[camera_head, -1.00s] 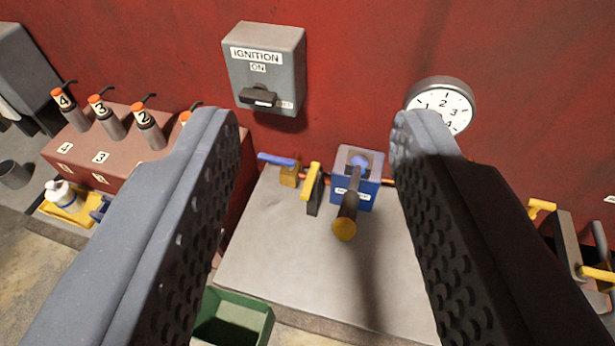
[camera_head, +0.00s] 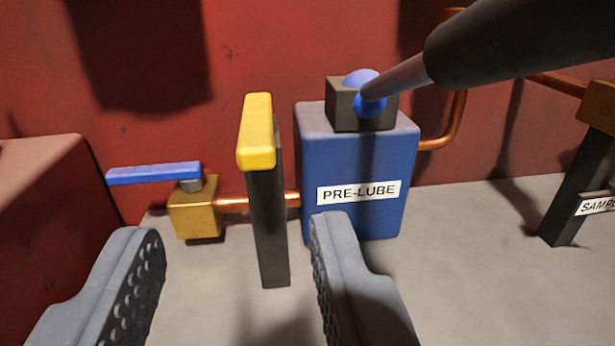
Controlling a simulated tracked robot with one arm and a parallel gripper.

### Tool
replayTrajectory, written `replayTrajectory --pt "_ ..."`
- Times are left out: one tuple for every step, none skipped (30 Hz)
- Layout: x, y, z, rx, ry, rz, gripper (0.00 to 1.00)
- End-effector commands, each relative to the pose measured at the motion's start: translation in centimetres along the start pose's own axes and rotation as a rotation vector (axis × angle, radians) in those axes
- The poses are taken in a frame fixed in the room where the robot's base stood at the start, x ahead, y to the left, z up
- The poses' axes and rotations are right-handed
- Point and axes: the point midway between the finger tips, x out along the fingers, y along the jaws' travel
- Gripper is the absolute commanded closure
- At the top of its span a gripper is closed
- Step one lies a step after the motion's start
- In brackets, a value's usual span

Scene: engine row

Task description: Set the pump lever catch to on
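The blue pump box (camera_head: 355,190) is labelled PRE-LUBE and stands on a grey bench against the red wall. Its lever (camera_head: 500,45) has a thick dark grip and rises from the block on top toward the upper right, close to the camera. A dark upright post with a yellow bar on top (camera_head: 257,140), which looks like the catch, stands just left of the pump. No on/off marking is readable on it. My gripper (camera_head: 238,240) is open and empty. Its fingers lie low in view, either side of the post's line; I see no contact.
A blue-handled valve (camera_head: 155,174) on a brass block (camera_head: 195,208) sits left of the post, joined by a copper pipe. A dark post labelled SAMP… (camera_head: 570,195) stands at the right. The bench (camera_head: 470,260) is clear between it and the pump.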

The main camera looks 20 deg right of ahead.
Motion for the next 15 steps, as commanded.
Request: replayTrajectory --pt "0.0 0.2 0.7 -0.010 0.012 0.004 0.60" --pt "0.0 0.3 0.9 -0.013 0.018 0.006 0.60" --pt "0.1 0.4 1.1 -0.016 0.024 0.007 0.60" --pt "0.1 0.4 1.1 -0.016 0.028 0.008 0.60" --pt "0.2 0.4 1.1 -0.017 0.030 0.008 0.60" --pt "0.3 0.5 1.1 -0.017 0.032 0.009 0.60" --pt "0.5 0.5 1.0 -0.016 0.032 0.009 0.60" --pt "0.6 0.5 1.0 -0.016 0.032 0.009 0.60" --pt "0.9 0.4 1.0 -0.016 0.032 0.008 0.60" --pt "1.2 0.4 1.0 -0.015 0.032 0.008 0.60" --pt "1.5 0.4 0.9 -0.015 0.032 0.008 0.60" --pt "1.9 0.3 0.9 -0.014 0.033 0.007 0.60" --pt "2.3 0.4 0.9 -0.014 0.033 0.007 0.60" --pt "2.6 0.4 0.9 -0.014 0.033 0.007 0.60" --pt "3.1 0.5 0.9 -0.014 0.033 0.008 0.60"
